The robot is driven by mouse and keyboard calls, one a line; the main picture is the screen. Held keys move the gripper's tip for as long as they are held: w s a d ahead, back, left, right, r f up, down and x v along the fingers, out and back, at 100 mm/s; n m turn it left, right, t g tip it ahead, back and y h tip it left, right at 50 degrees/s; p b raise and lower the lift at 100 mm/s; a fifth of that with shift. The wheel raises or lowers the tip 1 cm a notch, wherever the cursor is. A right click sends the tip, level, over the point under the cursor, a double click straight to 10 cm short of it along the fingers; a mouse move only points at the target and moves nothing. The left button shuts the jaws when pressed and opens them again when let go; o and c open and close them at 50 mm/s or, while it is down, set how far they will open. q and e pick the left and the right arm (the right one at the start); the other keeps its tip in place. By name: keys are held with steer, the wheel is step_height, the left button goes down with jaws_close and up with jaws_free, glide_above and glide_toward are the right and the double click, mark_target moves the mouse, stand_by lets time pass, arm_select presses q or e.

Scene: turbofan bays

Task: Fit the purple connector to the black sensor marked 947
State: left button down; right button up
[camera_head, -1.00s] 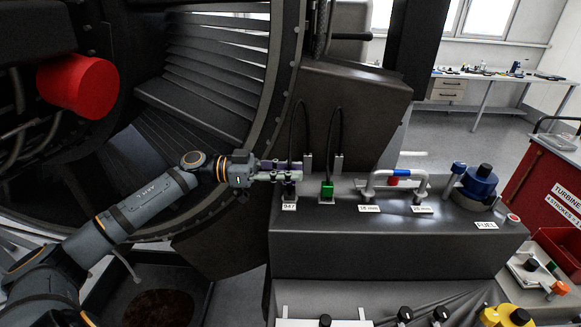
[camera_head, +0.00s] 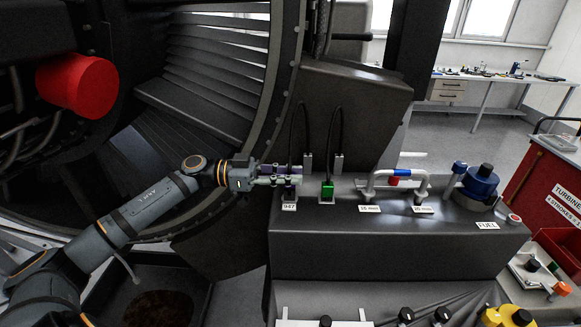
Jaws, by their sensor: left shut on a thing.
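The black sensor (camera_head: 289,196) stands on the grey ledge behind a white label marked 947 (camera_head: 289,207). My left gripper (camera_head: 294,174) reaches in from the left, with its fingers just above this sensor. It is shut on the purple connector (camera_head: 269,168), which is mostly hidden by the fingers. A black cable loops up above the gripper. I cannot tell whether the connector touches the sensor. My right gripper is not in view.
A green connector (camera_head: 327,189) on a second cable stands just to the right. Further right are a white pipe handle (camera_head: 396,173) and a blue fuel cap (camera_head: 480,181). The engine casing (camera_head: 284,70) rises behind my left arm.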

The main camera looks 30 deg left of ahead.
mark_target(289, 169)
arm_select(q)
steer(key=shift+f, duration=0.35)
stand_by(0.4)
steer(key=c, duration=0.7)
jaws_free()
steer(key=shift+r, duration=0.1)
steer(key=shift+r+p, duration=3)
steer(key=shift+r, duration=0.55)
steer(key=shift+f, duration=0.1)
